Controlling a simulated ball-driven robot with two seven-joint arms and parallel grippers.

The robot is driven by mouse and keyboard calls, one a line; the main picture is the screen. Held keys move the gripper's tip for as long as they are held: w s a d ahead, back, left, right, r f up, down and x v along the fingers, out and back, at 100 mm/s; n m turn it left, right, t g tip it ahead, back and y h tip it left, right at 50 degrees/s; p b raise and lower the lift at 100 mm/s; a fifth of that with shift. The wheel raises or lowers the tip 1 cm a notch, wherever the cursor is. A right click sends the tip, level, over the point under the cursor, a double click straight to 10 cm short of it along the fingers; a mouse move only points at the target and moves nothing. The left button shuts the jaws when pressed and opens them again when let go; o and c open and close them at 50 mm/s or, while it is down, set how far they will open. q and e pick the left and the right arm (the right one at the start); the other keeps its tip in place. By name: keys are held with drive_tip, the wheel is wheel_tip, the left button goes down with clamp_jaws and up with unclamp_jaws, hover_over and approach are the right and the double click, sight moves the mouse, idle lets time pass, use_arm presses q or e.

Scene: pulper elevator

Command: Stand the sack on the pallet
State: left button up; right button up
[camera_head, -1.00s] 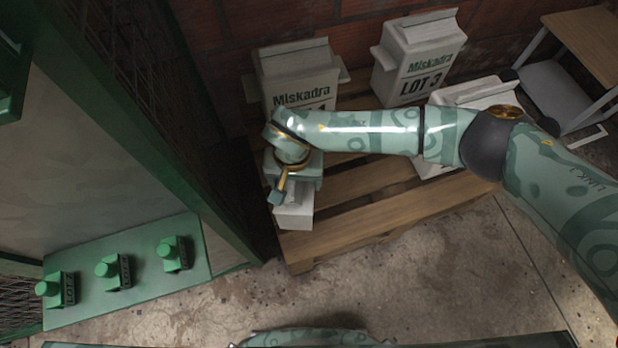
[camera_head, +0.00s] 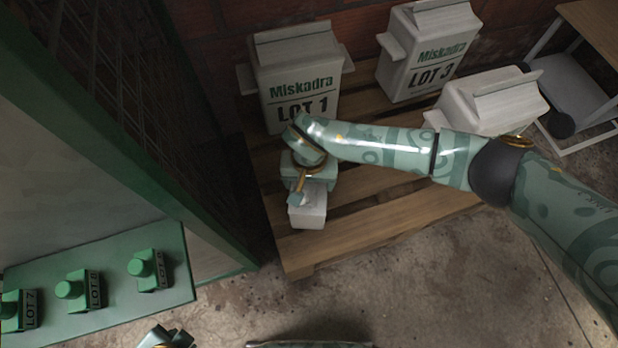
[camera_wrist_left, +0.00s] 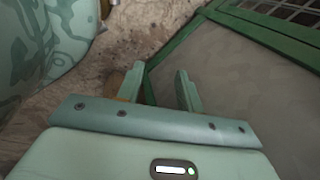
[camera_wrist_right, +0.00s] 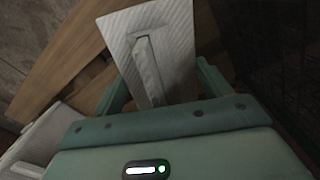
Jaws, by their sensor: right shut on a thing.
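Only a white part of the held sack (camera_head: 308,214) shows in the head view, under my right gripper (camera_head: 309,182), over the front left of the wooden pallet (camera_head: 375,232). In the right wrist view, the sack's pale textured face and raised ridge (camera_wrist_right: 150,70) lie between the fingers of my right gripper (camera_wrist_right: 163,88), which is shut on it. Its label is hidden, and I cannot tell whether it touches the pallet. My left gripper (camera_wrist_left: 160,90) is empty, its fingers apart, near the green-framed panel; its top shows at the bottom of the head view (camera_head: 168,338).
A LOT 1 sack (camera_head: 298,75) and a LOT 3 sack (camera_head: 430,55) stand at the pallet's back. Another white sack (camera_head: 490,102) is at its right. A green post and mesh (camera_head: 190,150) border the left. A green panel (camera_head: 100,285) carries several lot buttons. A shelf (camera_head: 575,90) stands right.

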use_arm(q)
drive_tip(key=shift+r, duration=0.1)
use_arm(e)
drive_tip(key=shift+r, duration=0.1)
drive_tip(key=o, duration=2)
use_arm(q)
drive_tip(key=shift+d, duration=0.1)
use_arm(e)
drive_tip(key=shift+o, duration=0.2)
wheel_tip(320, 180, up, 5)
drive_tip(key=p, duration=0.2)
drive_tip(key=shift+p, duration=0.4)
wheel_tip(320, 180, up, 7)
drive_tip(key=p, duration=0.3)
use_arm(q)
drive_tip(key=s+a+f+g, duration=0.2)
drive_tip(key=s+f, duration=0.7)
drive_tip(key=s, duration=0.5)
drive_tip(key=shift+s+a+f+n+g, duration=0.15)
drive_tip(key=shift+s+f+n+g, duration=0.2)
drive_tip(key=shift+s+n+g, duration=0.05)
